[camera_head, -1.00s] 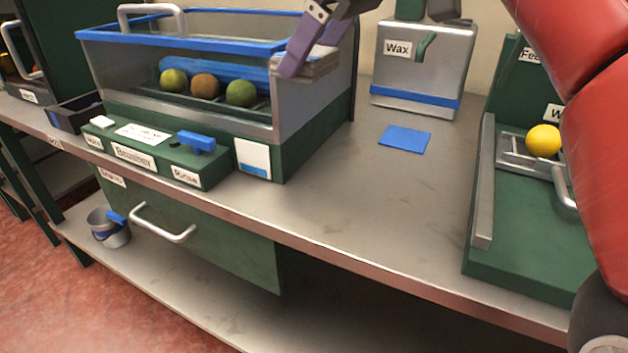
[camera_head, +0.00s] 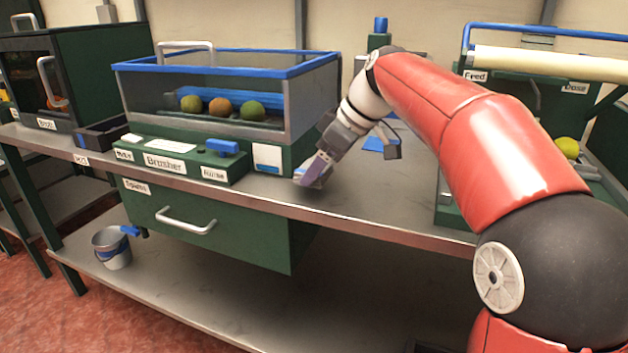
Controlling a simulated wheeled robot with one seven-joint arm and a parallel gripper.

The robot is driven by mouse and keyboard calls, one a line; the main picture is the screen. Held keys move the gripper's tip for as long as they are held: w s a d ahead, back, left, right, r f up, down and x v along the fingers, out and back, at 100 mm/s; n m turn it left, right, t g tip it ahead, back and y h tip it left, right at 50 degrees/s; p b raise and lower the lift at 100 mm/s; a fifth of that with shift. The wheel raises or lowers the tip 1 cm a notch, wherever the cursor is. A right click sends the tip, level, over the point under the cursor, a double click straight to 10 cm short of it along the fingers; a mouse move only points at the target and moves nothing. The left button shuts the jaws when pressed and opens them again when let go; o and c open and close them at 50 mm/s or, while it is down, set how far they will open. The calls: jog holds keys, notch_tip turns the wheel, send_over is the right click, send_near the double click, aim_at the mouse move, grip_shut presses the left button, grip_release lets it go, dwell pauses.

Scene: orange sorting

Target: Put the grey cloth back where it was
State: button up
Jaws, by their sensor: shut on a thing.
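My gripper (camera_head: 313,172) is low over the counter, just right of the brusher's front corner. I cannot tell whether the cloth touches the counter. My red arm crosses the right half of the view and hides part of the counter behind it.
The brusher (camera_head: 272,183) holds several round fruits behind glass. The feed machine (camera_head: 476,76) stands at right. Bare counter (camera_head: 350,205) lies in front. A bucket (camera_head: 112,250) is on the lower shelf.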

notch_tip(320, 180, down, 2)
jog(key=shift+w+a+f+b, duration=0.1)
jog(key=shift+f+b, duration=0.1)
jog(key=shift+b, duration=0.2)
jog(key=shift+r, duration=0.15)
jog(key=o, duration=0.9)
jog(key=shift+o, duration=0.2)
jog(key=shift+r, duration=0.15)
jog(key=p+v, duration=0.2)
jog(key=v, duration=0.9)
jog(key=shift+d+r, duration=0.3)
